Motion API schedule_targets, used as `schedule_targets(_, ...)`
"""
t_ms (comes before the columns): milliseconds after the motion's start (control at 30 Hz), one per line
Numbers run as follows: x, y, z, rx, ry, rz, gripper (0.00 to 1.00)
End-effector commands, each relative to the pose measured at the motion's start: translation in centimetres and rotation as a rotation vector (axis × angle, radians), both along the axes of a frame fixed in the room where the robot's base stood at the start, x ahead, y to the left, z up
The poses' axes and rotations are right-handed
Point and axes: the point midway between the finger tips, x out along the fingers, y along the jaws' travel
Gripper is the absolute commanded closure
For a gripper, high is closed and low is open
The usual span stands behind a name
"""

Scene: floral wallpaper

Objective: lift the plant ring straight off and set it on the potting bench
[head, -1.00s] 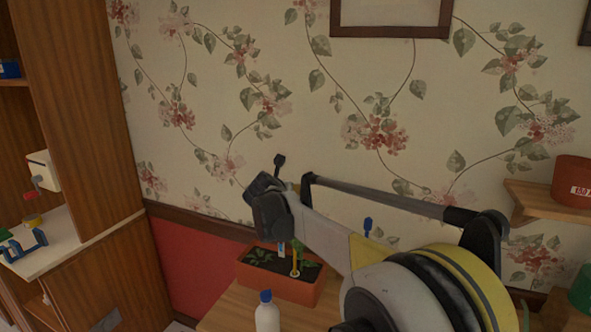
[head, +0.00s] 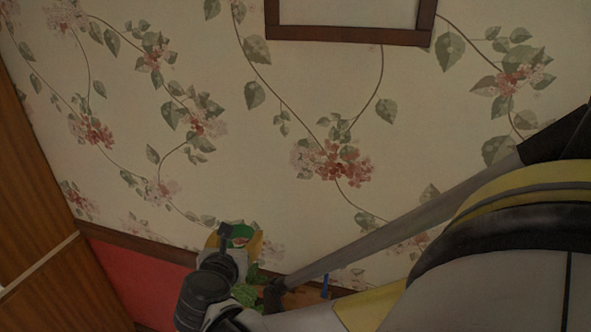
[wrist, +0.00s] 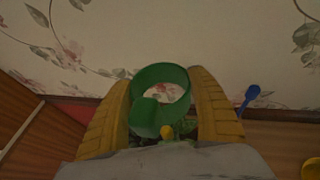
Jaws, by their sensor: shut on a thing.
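The green plant ring (wrist: 146,120) is between the two yellow fingers of my gripper (wrist: 160,82) in the wrist view. The fingers are shut on its sides, and wallpaper shows through its opening. In the head view, the ring (head: 240,233) shows as a small green patch at my gripper (head: 232,242), near the wall. A small yellow tip (wrist: 167,131) shows at the ring's lower edge; I cannot tell whether they touch. Green plant leaves (head: 243,293) show below the gripper in the head view. My arm hides most of the planter and potting bench.
A blue-handled tool (wrist: 249,96) stands right of my gripper in the wrist view. A yellow round thing (wrist: 312,168) is at the lower right. The floral wall (head: 330,110) is close behind, with a framed picture (head: 350,33) above. A wooden cabinet (head: 35,230) stands left.

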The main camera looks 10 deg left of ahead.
Motion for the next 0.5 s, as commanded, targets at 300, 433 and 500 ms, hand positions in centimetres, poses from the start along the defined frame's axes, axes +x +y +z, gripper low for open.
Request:
schedule_targets(300,0.0,0.0,3.2,-0.001,0.000,0.000,0.58)
schedule_targets(433,0.1,0.1,4.3,-0.001,0.000,0.001,0.58)
schedule_targets(500,0.1,0.1,4.9,-0.001,0.000,0.001,0.58)
